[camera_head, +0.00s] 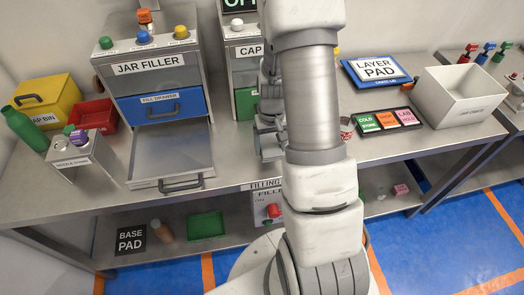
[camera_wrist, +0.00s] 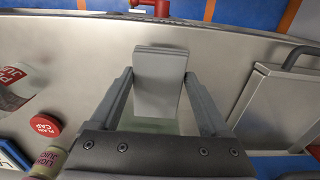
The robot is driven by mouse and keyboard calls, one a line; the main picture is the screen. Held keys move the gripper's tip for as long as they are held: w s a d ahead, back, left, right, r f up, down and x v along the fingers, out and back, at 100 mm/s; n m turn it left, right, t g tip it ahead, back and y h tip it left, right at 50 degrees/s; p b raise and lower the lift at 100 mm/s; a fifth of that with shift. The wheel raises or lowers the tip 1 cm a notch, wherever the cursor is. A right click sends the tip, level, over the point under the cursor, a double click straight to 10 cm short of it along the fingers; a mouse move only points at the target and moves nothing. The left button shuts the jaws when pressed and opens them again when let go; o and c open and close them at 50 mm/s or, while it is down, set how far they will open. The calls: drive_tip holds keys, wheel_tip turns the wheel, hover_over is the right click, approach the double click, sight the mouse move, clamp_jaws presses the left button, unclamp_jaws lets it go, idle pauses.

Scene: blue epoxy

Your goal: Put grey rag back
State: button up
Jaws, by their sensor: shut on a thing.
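The grey rag (camera_wrist: 160,75) looks like a folded flat grey slab. In the wrist view it stands between the two fingers of my gripper (camera_wrist: 158,82), which is shut on it. In the head view my gripper (camera_head: 268,143) is over the table, just right of the open fill drawer tray, and my arm hides much of it. I cannot make out the rag clearly there.
The open drawer tray (camera_head: 172,148) juts out below the jar filler (camera_head: 150,66); it also shows in the wrist view (camera_wrist: 277,105). A red plain cap (camera_wrist: 45,125) lies beside my gripper. The sorting tray (camera_head: 388,121) and white jar crate (camera_head: 463,96) stand to the right.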

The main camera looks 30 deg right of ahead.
sight(262, 143)
drive_tip(key=w+f, duration=0.1)
drive_tip(key=w+a+f, duration=0.1)
drive_tip(key=w, duration=0.1)
drive_tip(key=shift+a, duration=0.1)
drive_tip(key=shift+f+p, duration=0.3)
drive_tip(key=shift+f, duration=1.7)
drive_tip(key=shift+f, duration=0.1)
drive_tip(key=shift+f, duration=0.15)
drive_tip(key=o, duration=1)
drive_tip(key=shift+o, duration=0.2)
